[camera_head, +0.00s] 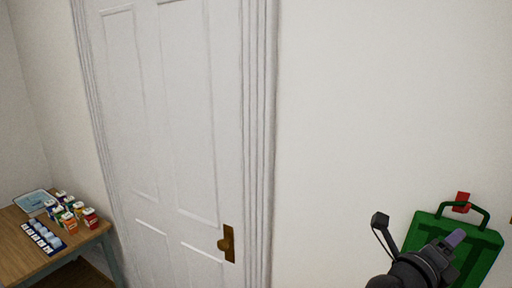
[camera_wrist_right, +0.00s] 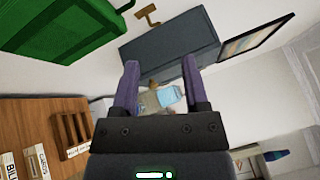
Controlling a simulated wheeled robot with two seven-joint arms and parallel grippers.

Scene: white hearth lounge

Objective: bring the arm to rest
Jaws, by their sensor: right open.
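My right gripper (camera_head: 456,238) shows at the lower right of the head view, in front of a green case. In the right wrist view its two purple fingers (camera_wrist_right: 162,85) stand apart with nothing held between them. The green case (camera_head: 480,245) has a handle and hangs at a red hook (camera_head: 462,201) on the white wall. It also shows at the upper left of the right wrist view (camera_wrist_right: 62,25). My left gripper is not in view.
A white door (camera_head: 180,110) with a brass knob (camera_head: 226,243) fills the middle left. A wooden table (camera_head: 28,262) at the lower left bears small boxes (camera_head: 70,219), a blue pill organizer (camera_head: 43,237) and a tray (camera_head: 33,201). The wrist view shows a dark grey cabinet (camera_wrist_right: 170,45) and wooden surface (camera_wrist_right: 25,115).

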